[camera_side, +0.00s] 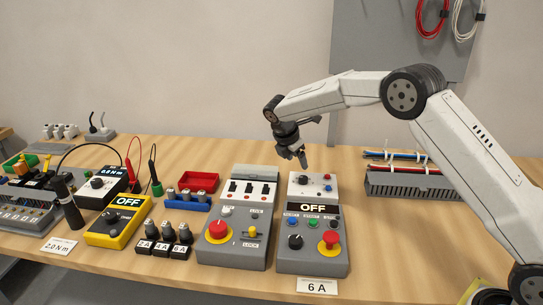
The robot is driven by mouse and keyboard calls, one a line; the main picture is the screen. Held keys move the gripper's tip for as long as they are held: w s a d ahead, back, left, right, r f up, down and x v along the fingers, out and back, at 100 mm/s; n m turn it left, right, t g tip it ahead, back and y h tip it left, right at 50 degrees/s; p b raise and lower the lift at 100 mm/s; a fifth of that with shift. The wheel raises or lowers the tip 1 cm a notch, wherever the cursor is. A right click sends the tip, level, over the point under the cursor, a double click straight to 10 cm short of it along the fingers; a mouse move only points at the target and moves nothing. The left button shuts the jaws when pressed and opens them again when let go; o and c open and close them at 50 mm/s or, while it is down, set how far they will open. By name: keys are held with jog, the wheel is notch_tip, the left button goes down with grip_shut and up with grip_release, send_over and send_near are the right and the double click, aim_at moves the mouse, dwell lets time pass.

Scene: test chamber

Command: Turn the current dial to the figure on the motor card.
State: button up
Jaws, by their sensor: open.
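A white card reading "6 A" (317,286) lies at the table's front edge, before a grey control box (312,262). The box has a display reading "OFF" (313,207), a black knob (295,242) at its lower left, and a smaller dark knob (303,180) on its white upper panel. I cannot tell which knob is the current dial, and their pointer settings are too small to read. My gripper (296,160) is open and empty, pointing down above the back of this box and apart from it.
A red mushroom button (329,241) sits beside the lower knob. Another grey box (235,252) with switches and a red button stands close on the left. Further left are a yellow meter (118,222) and small blocks. A slotted grey wire rack (412,184) stands right; bare table lies before it.

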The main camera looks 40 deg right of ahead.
aim_at(303, 178)
jog(key=shift+f, duration=0.1)
jog(key=shift+x, duration=3.8)
grip_shut()
